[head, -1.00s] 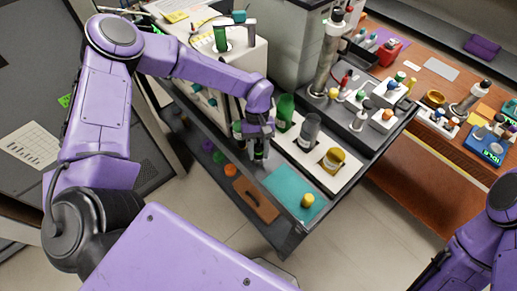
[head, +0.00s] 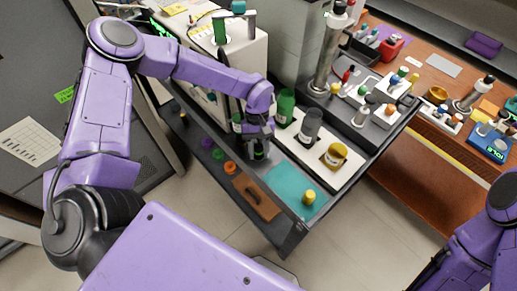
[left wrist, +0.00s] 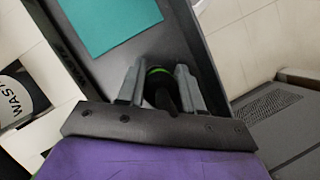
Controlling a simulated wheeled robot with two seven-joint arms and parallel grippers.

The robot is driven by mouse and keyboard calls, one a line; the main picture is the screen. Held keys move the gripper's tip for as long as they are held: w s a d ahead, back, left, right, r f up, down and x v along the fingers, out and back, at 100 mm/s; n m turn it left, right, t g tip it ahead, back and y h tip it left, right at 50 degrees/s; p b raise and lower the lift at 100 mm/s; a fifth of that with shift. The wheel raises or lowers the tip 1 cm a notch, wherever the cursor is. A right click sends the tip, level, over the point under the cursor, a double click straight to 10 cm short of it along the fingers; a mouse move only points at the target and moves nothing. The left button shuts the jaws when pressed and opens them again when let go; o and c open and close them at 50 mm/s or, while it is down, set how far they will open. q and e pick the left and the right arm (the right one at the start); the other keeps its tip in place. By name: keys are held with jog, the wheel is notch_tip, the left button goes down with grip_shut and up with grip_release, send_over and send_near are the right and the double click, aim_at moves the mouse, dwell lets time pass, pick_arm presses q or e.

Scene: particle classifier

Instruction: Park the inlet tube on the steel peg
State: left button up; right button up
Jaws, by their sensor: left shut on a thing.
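My left gripper (head: 258,152) is low over the dark shelf of the bench, beside the white holder with the bottles. In the left wrist view, its two grey fingers (left wrist: 160,88) are shut on a dark round piece with a bright green band (left wrist: 158,71). This looks like the end of the inlet tube, but most of it is hidden between the fingers. I cannot pick out the steel peg with certainty. My right arm enters at the right edge, and its gripper does not show.
A teal mat (head: 281,181) with a yellow-capped vial (head: 309,197) lies right of the gripper. A brown wooden board (head: 258,203) and coloured caps (head: 230,167) lie in front.

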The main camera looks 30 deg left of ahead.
pick_arm(q)
jog(key=shift+f, duration=0.15)
jog(key=o, duration=1.1)
jog(key=shift+w+a+r, duration=0.1)
jog(key=shift+w+r, duration=0.1)
jog(key=shift+r, duration=0.2)
jog(key=b+v, duration=0.2)
jog(key=v, duration=0.7)
jog(key=shift+r, duration=0.35)
